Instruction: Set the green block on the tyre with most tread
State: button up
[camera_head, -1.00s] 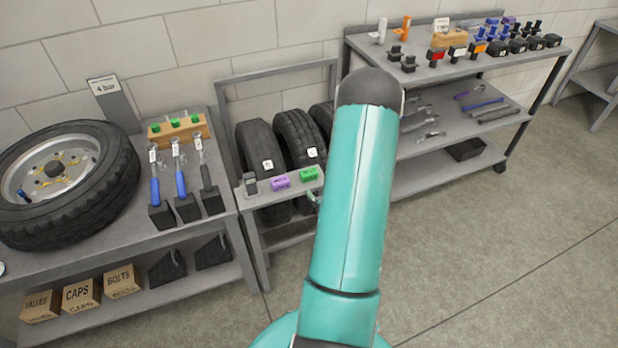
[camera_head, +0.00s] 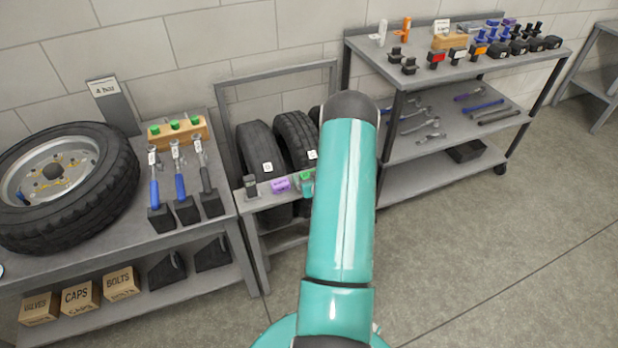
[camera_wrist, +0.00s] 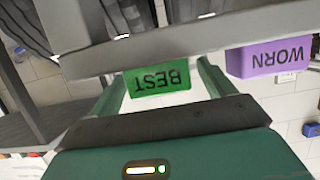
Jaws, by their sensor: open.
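The green block (camera_wrist: 158,79) is marked BEST and shows upside down in the wrist view. In the head view it is a small green patch (camera_head: 305,175) on the ledge of the tyre rack, partly hidden by my gripper. My gripper (camera_wrist: 160,85) is open, with a finger on either side of the green block. I cannot tell whether the fingers touch it. Several tyres stand in the rack behind the ledge: a left tyre (camera_head: 259,150), a middle tyre (camera_head: 296,138) and one mostly hidden behind my arm. White tags are on the left and middle tyres.
A purple block (camera_wrist: 270,57) marked WORN sits beside the green block; it also shows in the head view (camera_head: 280,186). A dark gauge-like device (camera_head: 250,186) stands at the ledge's left end. A bench (camera_head: 100,270) is left, a tool trolley (camera_head: 440,165) right.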

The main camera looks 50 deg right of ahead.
jog(key=c, duration=1.2)
jog(key=shift+o, duration=0.2)
